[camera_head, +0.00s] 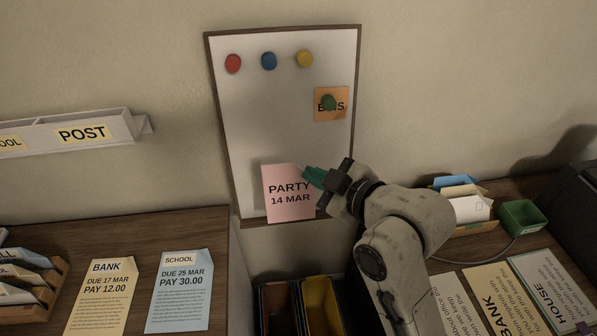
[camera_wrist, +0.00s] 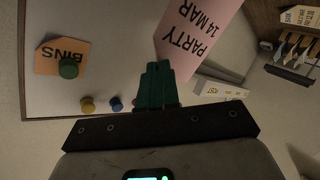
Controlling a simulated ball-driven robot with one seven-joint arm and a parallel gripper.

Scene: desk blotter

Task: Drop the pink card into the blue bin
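The pink card (camera_head: 288,207), reading PARTY 14 MAR, is at the lower part of the whiteboard, slightly tilted, with no magnet visible on it. My gripper (camera_head: 313,177) is at its upper right edge, its green fingers closed together on the card's corner. The wrist view shows the card (camera_wrist: 198,36) extending from beyond the fingertips (camera_wrist: 159,68). Whether the card still touches the board is unclear. No blue bin is recognisable in either view.
The whiteboard (camera_head: 250,130) has red, blue and yellow magnets and an orange BINS card (camera_head: 331,103) under a green magnet. Below, a reddish-brown bin (camera_head: 279,308) and a yellow bin (camera_head: 321,305) stand between two desks. A POST shelf (camera_head: 84,133) hangs at left.

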